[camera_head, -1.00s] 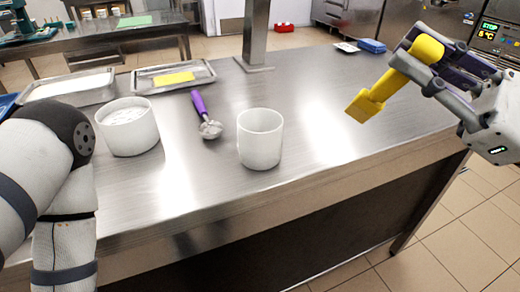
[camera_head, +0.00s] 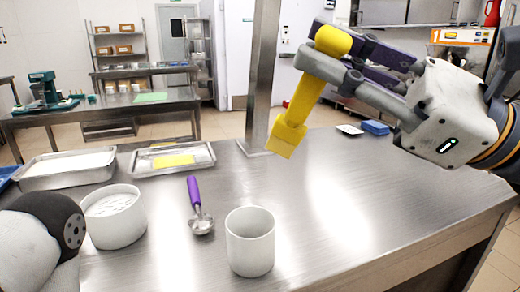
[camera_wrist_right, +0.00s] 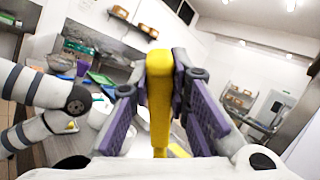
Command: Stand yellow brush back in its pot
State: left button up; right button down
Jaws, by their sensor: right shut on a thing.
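The yellow brush (camera_head: 312,92) is held in my right gripper (camera_head: 345,62), its block-shaped head pointing down and left, above the steel table. The brush also shows in the right wrist view (camera_wrist_right: 159,95), between the purple-padded fingers of my right gripper (camera_wrist_right: 160,80). A white cylindrical pot (camera_head: 250,244) stands upright and empty-looking near the table's front edge, below and left of the brush. The brush is clear of it. My left arm shows at the lower left of the head view; its gripper is out of view.
A white tub (camera_head: 115,222) stands left of the pot. A purple-handled scoop (camera_head: 196,205) lies between them. Steel trays (camera_head: 68,182) lie behind. A steel post (camera_head: 262,75) rises from the table's back edge. The table's right part (camera_head: 390,200) is bare.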

jog(key=w+a+f, duration=0.4)
jog(key=a+f, duration=0.2)
jog(key=f, duration=0.4)
jog(key=shift+w, duration=0.15)
jog(key=shift+f, duration=0.55)
jog(key=c, duration=1.5)
grip_release()
jog(key=shift+r, duration=0.1)
